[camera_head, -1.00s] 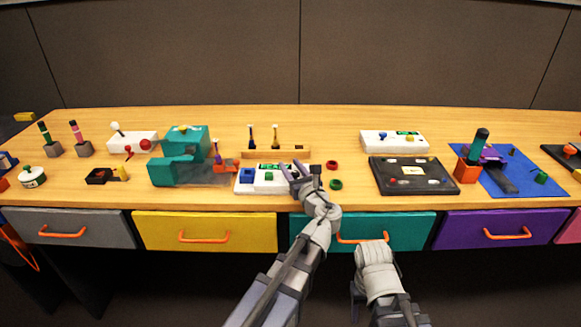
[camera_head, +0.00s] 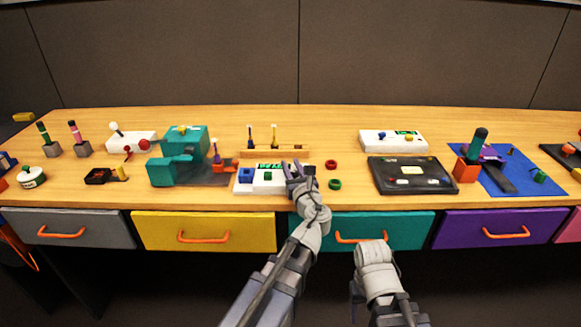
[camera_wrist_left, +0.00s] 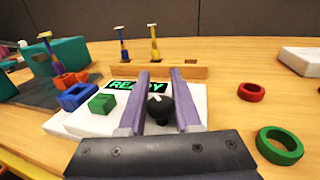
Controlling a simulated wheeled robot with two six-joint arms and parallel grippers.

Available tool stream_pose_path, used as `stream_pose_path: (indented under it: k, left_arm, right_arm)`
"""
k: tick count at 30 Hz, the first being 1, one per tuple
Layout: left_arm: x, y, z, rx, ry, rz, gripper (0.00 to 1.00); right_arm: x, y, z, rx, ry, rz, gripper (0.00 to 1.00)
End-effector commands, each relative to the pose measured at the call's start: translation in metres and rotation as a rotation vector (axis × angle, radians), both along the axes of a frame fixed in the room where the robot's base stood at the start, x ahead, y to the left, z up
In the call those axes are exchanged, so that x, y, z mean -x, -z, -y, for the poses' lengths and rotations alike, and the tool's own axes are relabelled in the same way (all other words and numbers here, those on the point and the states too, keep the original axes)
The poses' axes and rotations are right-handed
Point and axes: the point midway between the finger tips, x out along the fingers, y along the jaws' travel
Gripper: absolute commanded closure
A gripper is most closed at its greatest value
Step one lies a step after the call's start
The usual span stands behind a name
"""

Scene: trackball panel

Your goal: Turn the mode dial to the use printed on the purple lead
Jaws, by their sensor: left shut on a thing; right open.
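The white panel (camera_head: 243,187) lies near the table's front edge. In the left wrist view, the panel (camera_wrist_left: 195,97) bears a green "READY" display (camera_wrist_left: 136,85) and a black round dial (camera_wrist_left: 158,110) with a white mark. My left gripper (camera_head: 292,166) is over the panel's right part. In the left wrist view, its purple fingers (camera_wrist_left: 160,78) are shut on the dial, one on each side. My right gripper (camera_head: 357,297) hangs low before the drawers, open; its fingers barely show. I cannot pick out the purple lead or read any print on it.
A blue block (camera_wrist_left: 79,97) and a green block (camera_wrist_left: 102,104) sit on the panel's left. A red ring (camera_head: 331,164) and a green ring (camera_head: 335,184) lie to its right. A wooden rack (camera_head: 270,154) stands behind. A black panel (camera_head: 420,190) is further right.

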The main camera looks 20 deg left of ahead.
Motion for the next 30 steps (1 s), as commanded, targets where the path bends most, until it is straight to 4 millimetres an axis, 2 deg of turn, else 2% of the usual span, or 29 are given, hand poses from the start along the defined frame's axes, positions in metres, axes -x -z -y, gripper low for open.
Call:
stream_pose_path:
  k: [18,30]
  left_arm:
    - [-0.003,0.0,0.013,0.0,0.515,0.0,1.0]
    - [-0.004,0.0,0.02,0.0,0.711,0.0,1.0]
  right_arm:
    - [0.0,0.0,0.0,0.0,0.0,0.0,0.43]
    - [0.0,0.0,0.0,0.0,0.0,0.0,0.43]
